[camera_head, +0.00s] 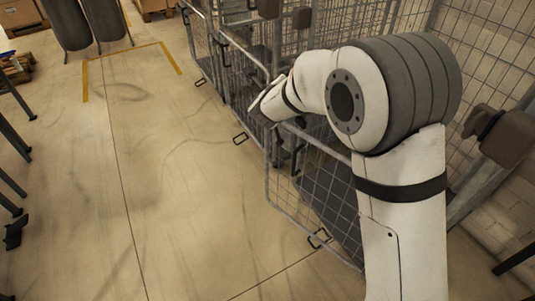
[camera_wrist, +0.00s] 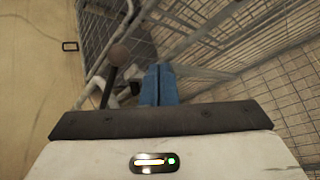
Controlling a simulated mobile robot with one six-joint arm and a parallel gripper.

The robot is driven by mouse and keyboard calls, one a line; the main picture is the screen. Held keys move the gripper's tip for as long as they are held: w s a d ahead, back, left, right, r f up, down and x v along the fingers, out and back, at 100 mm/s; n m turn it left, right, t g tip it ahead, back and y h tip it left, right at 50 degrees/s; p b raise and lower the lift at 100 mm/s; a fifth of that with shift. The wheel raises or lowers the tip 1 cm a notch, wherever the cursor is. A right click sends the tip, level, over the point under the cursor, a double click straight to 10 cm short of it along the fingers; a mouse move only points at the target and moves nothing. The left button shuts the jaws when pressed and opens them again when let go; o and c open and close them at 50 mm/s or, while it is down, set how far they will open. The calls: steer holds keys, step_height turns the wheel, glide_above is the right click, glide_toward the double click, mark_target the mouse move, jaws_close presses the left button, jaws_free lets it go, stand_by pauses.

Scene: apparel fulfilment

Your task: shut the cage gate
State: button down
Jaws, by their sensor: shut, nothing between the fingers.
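A low grey wire-mesh cage gate (camera_head: 318,190) stands in the head view, left of my arm, angled toward the aisle floor. In the head view the fingers are hidden.
More mesh cages (camera_head: 235,60) with black loops line the aisle behind. A brown knob on a dark rod (camera_wrist: 118,55) is left of the fingers. A wall (camera_head: 490,50) stands at the right. The bare floor (camera_head: 150,180) to the left is open.

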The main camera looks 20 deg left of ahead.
steer(key=s+a+f+m+t+h+b, duration=0.1)
steer(key=s+a+f+m+h+b, duration=0.25)
steer(key=f, duration=0.65)
steer(key=s+a+f+m+t+h+b, duration=0.1)
steer(key=s+a+f+m+b, duration=0.2)
steer(key=f+m, duration=0.5)
steer(key=s+a+f+m+t+h+b, duration=0.1)
steer(key=s+a+f+m+h+b, duration=0.2)
steer(key=f, duration=0.9)
steer(key=a+b+x, duration=0.1)
steer(key=b+x, duration=0.1)
steer(key=x, duration=1.2)
steer(key=shift+w+r+y+b, duration=0.35)
steer(key=shift+w+r+b, duration=0.05)
steer(key=shift+w, duration=0.05)
steer(key=shift+a, duration=0.1)
